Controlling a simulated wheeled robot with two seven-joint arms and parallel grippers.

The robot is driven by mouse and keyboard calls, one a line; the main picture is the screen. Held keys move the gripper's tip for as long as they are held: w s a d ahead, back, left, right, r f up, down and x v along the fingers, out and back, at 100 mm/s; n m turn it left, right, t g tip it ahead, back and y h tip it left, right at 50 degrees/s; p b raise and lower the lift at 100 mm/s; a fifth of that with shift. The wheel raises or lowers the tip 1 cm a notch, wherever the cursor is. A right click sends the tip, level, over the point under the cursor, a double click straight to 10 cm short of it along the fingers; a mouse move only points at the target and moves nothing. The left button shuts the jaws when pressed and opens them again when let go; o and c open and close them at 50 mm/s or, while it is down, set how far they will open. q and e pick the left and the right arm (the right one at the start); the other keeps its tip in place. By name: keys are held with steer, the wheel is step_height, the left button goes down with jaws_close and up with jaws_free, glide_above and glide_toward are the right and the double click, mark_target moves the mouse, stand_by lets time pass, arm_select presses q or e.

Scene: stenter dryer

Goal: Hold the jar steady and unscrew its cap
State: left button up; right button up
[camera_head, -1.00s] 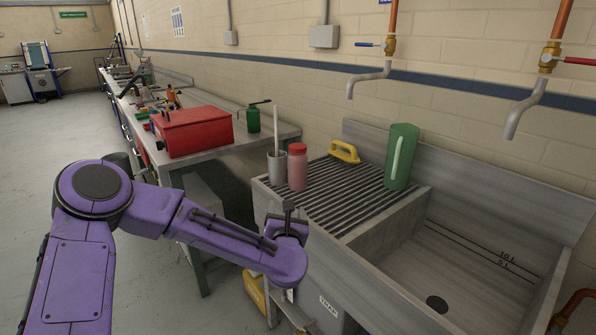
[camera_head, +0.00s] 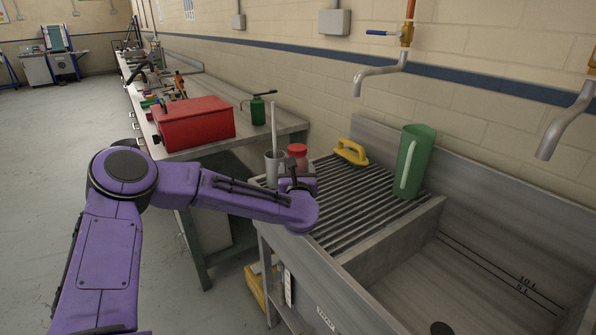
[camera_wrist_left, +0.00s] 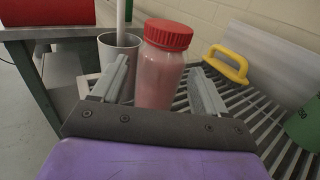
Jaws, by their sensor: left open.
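The jar (camera_wrist_left: 158,78) is clear with pinkish contents and stands upright on the ribbed drainboard. Its red screw cap (camera_wrist_left: 168,34) is on top. In the head view the red cap (camera_head: 297,150) shows just beyond my left wrist, which hides most of the jar. My left gripper (camera_wrist_left: 160,82) is open in the wrist view, with one finger on each side of the jar's lower part. I cannot tell whether either finger touches the jar. My right gripper is not in view.
A grey cup (camera_wrist_left: 118,50) with a white stick stands close to the jar's left. A yellow-handled tool (camera_head: 351,152) and a green jug (camera_head: 413,162) stand to the right on the drainboard (camera_head: 345,205). The sink basin (camera_head: 465,275) is empty. A red toolbox (camera_head: 193,124) sits on the bench.

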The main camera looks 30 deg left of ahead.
mark_target(296, 154)
arm_select(q)
steer(key=p+x, duration=0.1)
steer(key=x, duration=0.3)
steer(key=shift+w, duration=0.2)
steer(key=shift+d, duration=0.1)
steer(key=c, duration=0.9)
steer(key=shift+o, duration=0.2)
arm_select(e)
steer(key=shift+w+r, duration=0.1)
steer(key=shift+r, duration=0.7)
arm_select(q)
steer(key=shift+r, duration=0.15)
steer(key=shift+r, duration=0.35)
step_height(296, 154, up, 3)
steer(key=shift+s+f+b, duration=0.1)
steer(key=shift+f+b, duration=0.1)
steer(key=shift+b, duration=0.1)
steer(key=s+a+r+b, duration=0.2)
steer(key=s+a+r, duration=0.3)
steer(key=s+r, duration=0.4)
steer(key=s, duration=0.4)
steer(key=shift+r+b, duration=0.3)
steer(key=shift+b, duration=0.05)
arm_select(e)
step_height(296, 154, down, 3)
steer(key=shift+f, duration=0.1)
